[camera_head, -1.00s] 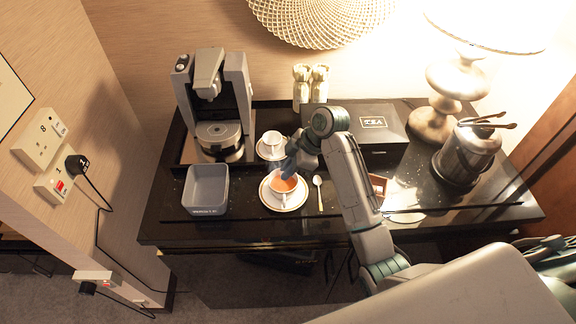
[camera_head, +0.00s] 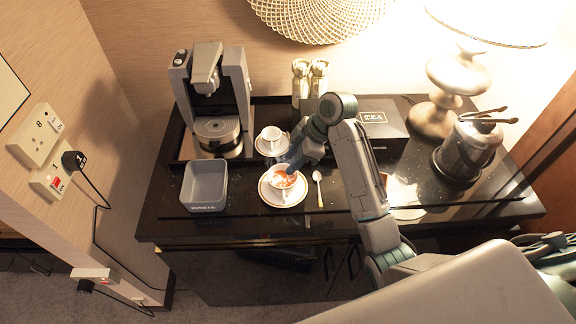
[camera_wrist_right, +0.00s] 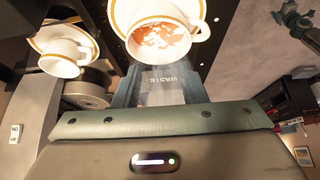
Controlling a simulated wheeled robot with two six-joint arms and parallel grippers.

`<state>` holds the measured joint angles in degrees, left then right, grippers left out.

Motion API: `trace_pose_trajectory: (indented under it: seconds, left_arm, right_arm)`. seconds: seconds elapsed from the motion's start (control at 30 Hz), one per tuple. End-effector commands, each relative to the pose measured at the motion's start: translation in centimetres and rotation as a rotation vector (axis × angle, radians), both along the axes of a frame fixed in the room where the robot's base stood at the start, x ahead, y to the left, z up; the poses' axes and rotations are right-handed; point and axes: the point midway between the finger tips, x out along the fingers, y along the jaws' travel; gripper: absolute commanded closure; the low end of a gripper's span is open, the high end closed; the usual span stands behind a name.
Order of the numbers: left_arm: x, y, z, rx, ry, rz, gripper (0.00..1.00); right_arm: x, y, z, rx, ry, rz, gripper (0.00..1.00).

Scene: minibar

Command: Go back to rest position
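My right arm reaches over the black counter from the lower right in the head view. My right gripper (camera_head: 290,168) points down-left just above the back rim of a white cup (camera_head: 283,179) on a saucer (camera_head: 283,198). In the wrist view the gripper's fingers (camera_wrist_right: 158,88) look apart, with nothing held between them. The cup (camera_wrist_right: 160,30) holds reddish liquid with pale patches and stands just beyond the fingers. Whether the fingertips touch its rim is not clear. My left gripper is not in view.
A second cup (camera_head: 271,134) stands behind. A spoon (camera_head: 318,188) lies right of the saucer. A grey bin (camera_head: 205,187) and coffee machine (camera_head: 213,100) are left; a tea box (camera_head: 372,117), metal bucket (camera_head: 466,151) and lamp (camera_head: 450,85) are right.

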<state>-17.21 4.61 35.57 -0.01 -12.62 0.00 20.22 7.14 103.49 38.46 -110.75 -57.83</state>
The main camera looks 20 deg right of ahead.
Motion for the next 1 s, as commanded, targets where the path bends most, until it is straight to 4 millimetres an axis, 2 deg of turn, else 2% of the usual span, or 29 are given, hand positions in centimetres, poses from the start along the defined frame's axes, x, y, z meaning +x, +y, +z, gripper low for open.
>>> trace_pose_trajectory:
  seconds: [0.1, 0.3, 0.43, 0.63, 0.77, 0.83, 1.0]
  left_arm:
    - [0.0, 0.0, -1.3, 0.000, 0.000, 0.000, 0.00]
    - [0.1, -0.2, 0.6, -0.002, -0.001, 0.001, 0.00]
    - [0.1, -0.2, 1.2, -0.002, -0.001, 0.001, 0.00]
    - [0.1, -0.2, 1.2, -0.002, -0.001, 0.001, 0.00]
    - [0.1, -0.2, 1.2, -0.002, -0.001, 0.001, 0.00]
    - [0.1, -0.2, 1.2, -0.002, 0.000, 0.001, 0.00]
    - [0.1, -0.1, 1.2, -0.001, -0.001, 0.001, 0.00]
  right_arm:
    - [-0.2, -1.4, 1.9, -0.004, -0.008, -0.001, 0.62]
    - [-0.8, -3.1, 5.8, -0.002, -0.001, -0.002, 0.62]
    - [-1.0, -3.6, 6.7, -0.001, 0.000, 0.000, 0.62]
    - [-1.0, -3.8, 6.8, 0.000, 0.000, -0.001, 0.62]
    - [-1.7, -3.7, 5.8, -0.006, 0.013, -0.033, 0.62]
    - [-2.8, -3.6, 4.3, -0.017, 0.032, -0.086, 0.62]
    - [-7.6, -3.6, -0.9, -0.066, 0.092, -0.317, 0.62]
